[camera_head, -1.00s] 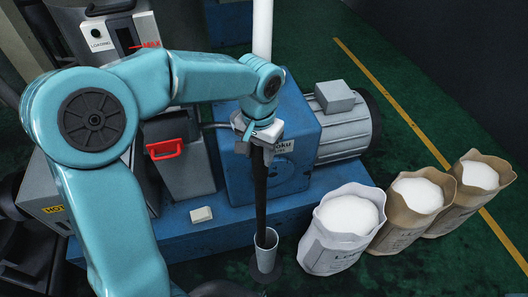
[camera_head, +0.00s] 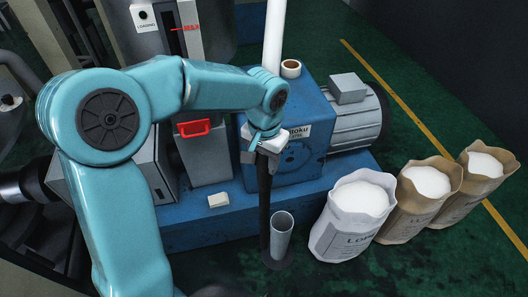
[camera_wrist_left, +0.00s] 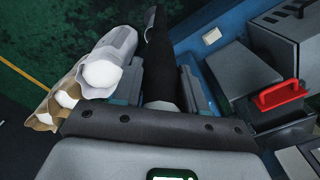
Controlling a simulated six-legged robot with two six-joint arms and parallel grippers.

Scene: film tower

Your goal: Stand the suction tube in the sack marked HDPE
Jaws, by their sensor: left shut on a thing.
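My left gripper (camera_head: 266,146) is shut on the upper part of a black tube (camera_head: 264,195), which hangs about upright. In the left wrist view the same tube (camera_wrist_left: 160,65) runs away from between the jaws. Its lower end appears beside a grey open cylinder (camera_head: 282,238), to its left; their exact depth is unclear. Three filled sacks stand to the right: a white sack (camera_head: 346,238) with lettering starting with L, a tan sack (camera_head: 405,220) with partly legible lettering, and a farther tan sack (camera_head: 464,205). I cannot read HDPE on any. My right gripper is out of view.
A blue machine base (camera_head: 195,230) with a grey motor (camera_head: 352,115) stands behind the tube. A white pole (camera_head: 274,40) rises there. A tape roll (camera_head: 291,68) and a small white block (camera_head: 218,200) lie on the machine. Green floor (camera_head: 420,115) is clear behind the sacks.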

